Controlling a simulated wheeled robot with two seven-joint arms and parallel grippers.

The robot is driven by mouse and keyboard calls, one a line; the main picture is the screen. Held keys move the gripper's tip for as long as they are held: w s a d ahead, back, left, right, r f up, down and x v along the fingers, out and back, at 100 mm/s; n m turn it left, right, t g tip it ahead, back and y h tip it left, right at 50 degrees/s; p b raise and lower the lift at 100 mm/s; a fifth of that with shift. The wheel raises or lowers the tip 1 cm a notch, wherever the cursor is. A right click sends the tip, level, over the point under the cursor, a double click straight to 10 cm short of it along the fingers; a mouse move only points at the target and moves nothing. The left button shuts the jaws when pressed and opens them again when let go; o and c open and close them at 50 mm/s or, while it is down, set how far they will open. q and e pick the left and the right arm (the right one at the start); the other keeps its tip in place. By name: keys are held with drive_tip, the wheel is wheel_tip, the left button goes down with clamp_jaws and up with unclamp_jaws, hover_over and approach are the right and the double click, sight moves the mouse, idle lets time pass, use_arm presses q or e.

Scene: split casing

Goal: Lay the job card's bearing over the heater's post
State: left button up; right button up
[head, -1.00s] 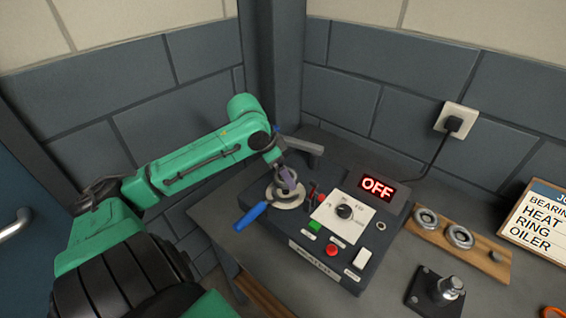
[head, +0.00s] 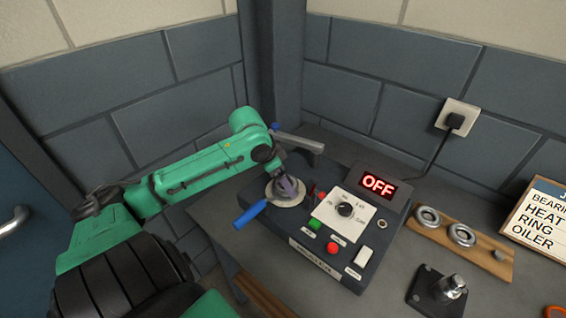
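My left gripper (head: 284,186) points down over a round pale metal disc (head: 291,200) on top of the heater (head: 318,257). I cannot tell whether its fingers are open or shut, or whether they hold something. A blue handle (head: 250,214) sticks out from beside the disc toward the front left. The heater's post cannot be made out under the gripper. Two ring-shaped bearings (head: 427,217) (head: 461,235) lie on a wooden board (head: 484,262) at the right. The job card (head: 541,222) is cut off by the right edge; "HEAT", "RING" and "OILER" are readable. My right gripper is not in view.
A grey bar (head: 299,143) stands out behind my gripper at the heater's back. The heater's display (head: 378,185) reads OFF. A dark plate with a metal stud (head: 452,285) stands at the front right. A cable runs to a wall socket (head: 457,117).

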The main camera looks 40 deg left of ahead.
use_arm(q)
drive_tip(key=shift+f+p, duration=0.15)
drive_tip(key=shift+p, duration=0.3)
idle(0.7)
drive_tip(key=o, duration=1.4)
drive_tip(key=shift+f, duration=0.1)
wheel_tip(320, 180, up, 11)
drive_tip(key=p, duration=1.3)
drive_tip(key=shift+f+p, duration=0.2)
drive_tip(key=shift+p, duration=0.1)
drive_tip(key=shift+f, duration=0.15)
drive_tip(key=b+v, duration=0.1)
drive_tip(key=v, duration=1.3)
drive_tip(key=shift+s+r+b, duration=0.15)
drive_tip(key=shift+r+b, duration=0.15)
drive_tip(key=shift+b, duration=0.1)
